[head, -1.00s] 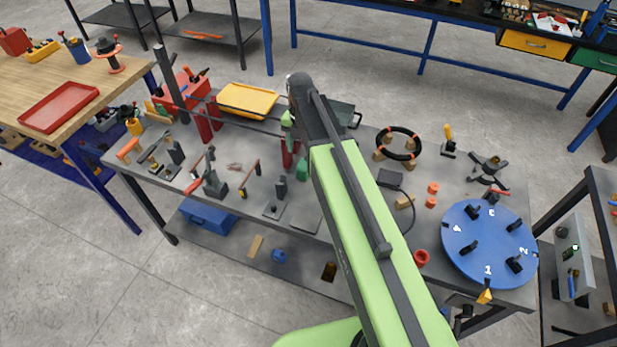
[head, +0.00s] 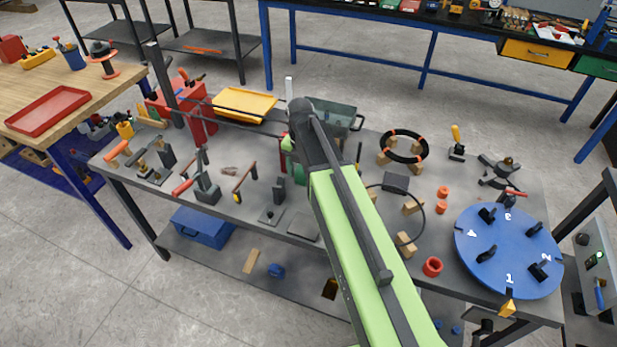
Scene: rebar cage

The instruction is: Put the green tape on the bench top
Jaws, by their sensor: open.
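My green arm reaches out over the grey bench (head: 140,178), and its dark wrist end (head: 302,112) is above the far middle of the top. My gripper's fingers are hidden behind the wrist and arm; nothing shows held. A dark green piece (head: 300,176) shows on the bench just left of my arm, partly covered by it. I cannot tell if it is the green tape. A lighter green bit (head: 288,143) shows beside my wrist, and I cannot tell what it is. No clear roll of green tape is in sight.
The bench top is crowded: a yellow tray (head: 245,104), a black ring on wooden blocks (head: 404,147), a blue numbered disc (head: 508,250), a red ring (head: 432,266), orange pieces (head: 442,200). Uprights and rails cross the left part. A wooden table (head: 105,75) stands left.

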